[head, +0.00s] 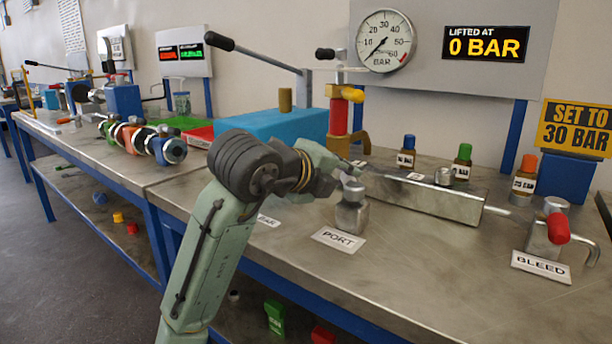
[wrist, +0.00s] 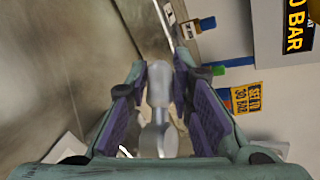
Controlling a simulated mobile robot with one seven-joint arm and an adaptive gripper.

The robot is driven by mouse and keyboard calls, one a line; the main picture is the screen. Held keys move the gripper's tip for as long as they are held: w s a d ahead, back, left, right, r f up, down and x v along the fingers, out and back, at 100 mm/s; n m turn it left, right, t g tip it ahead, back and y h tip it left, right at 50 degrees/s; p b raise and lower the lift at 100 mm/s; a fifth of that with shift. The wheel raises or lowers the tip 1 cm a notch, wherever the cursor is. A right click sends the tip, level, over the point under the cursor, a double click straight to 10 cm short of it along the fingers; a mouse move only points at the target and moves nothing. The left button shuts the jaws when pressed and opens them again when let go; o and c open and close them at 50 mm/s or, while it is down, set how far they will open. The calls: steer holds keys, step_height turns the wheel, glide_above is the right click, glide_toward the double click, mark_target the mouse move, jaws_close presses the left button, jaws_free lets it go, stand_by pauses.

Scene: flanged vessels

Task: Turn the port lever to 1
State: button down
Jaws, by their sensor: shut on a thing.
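The port valve (head: 351,216) is a small grey metal block behind the white PORT label (head: 338,239) on the bench. The port lever (wrist: 159,95) shows in the wrist view as a pale metal stem with a rounded end, between the purple-lined fingers. My gripper (head: 342,172) is at the top of the valve and shut on this lever. It also fills the lower part of the wrist view (wrist: 160,88). My gripper partly hides the lever in the head view, and I cannot read any number marks by it.
A long metal block (head: 430,198) lies right of the valve. The bleed valve (head: 546,236) with a red handle stands at the far right. Small bottles (head: 463,162) stand behind. The gauge (head: 385,41) hangs above; the display (head: 485,43) reads 0 BAR.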

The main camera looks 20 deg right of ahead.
steer(key=shift+a+n+t, duration=0.25)
steer(key=shift+n+t, duration=0.15)
steer(key=shift+t, duration=0.1)
steer(key=shift+y, duration=0.4)
steer(key=c, duration=1.4)
jaws_free()
steer(key=v, duration=1.2)
steer(key=shift+f, duration=0.1)
